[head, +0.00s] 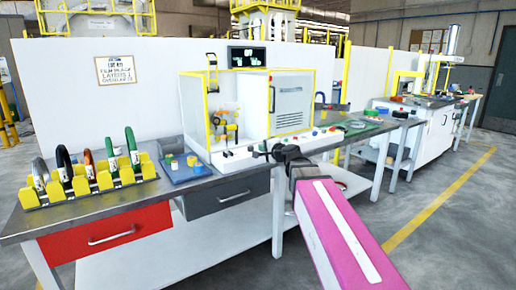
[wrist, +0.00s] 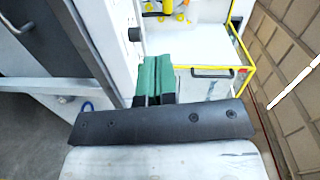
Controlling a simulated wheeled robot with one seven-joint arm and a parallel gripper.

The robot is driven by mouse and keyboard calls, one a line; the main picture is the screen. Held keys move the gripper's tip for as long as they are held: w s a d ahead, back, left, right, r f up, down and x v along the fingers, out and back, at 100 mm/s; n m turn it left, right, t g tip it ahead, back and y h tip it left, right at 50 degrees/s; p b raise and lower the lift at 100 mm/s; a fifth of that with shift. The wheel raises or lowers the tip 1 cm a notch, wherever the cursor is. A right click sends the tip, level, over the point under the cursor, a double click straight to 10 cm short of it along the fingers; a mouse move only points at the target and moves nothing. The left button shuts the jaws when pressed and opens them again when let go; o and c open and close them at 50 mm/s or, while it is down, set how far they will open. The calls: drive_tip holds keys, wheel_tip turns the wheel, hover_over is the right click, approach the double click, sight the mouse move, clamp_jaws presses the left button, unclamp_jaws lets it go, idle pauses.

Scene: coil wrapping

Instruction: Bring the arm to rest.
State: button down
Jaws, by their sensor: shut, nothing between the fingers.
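My arm, with its pink and white link (head: 340,235), reaches up from the lower right of the head view. My gripper (head: 264,153) is small and dark there, in front of the machine's white base. In the wrist view my gripper (wrist: 157,62) shows two green fingers side by side, shut with nothing between them. The dark bar behind the fingers spans the lower part of that view. No held object shows in either view.
A workbench (head: 85,217) carries a yellow rack (head: 85,187) of several coils, a blue tray (head: 190,174) with small parts, and a white machine cabinet (head: 290,103) with a yellow-framed guard. More benches stand at the right. The grey floor (head: 460,235) there is clear.

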drive_tip(key=s+d+f+n+g+h, duration=0.25)
drive_tip(key=s+f, duration=0.25)
drive_tip(key=f, duration=0.5)
drive_tip(key=s+d+f+n+g+h, duration=0.1)
drive_tip(key=s+d+f+n+g, duration=0.25)
drive_tip(key=f, duration=0.55)
drive_tip(key=s+d+f+n+g+h, duration=0.2)
drive_tip(key=s+d+f+g, duration=0.15)
drive_tip(key=s+f, duration=0.45)
drive_tip(key=s+d+f+n+g+h, duration=0.1)
drive_tip(key=s+d+f+g+h, duration=0.3)
drive_tip(key=f, duration=0.5)
drive_tip(key=s+d, duration=0.2)
drive_tip(key=d, duration=0.1)
drive_tip(key=shift+s+f+n, duration=0.2)
drive_tip(key=shift+f+n, duration=0.1)
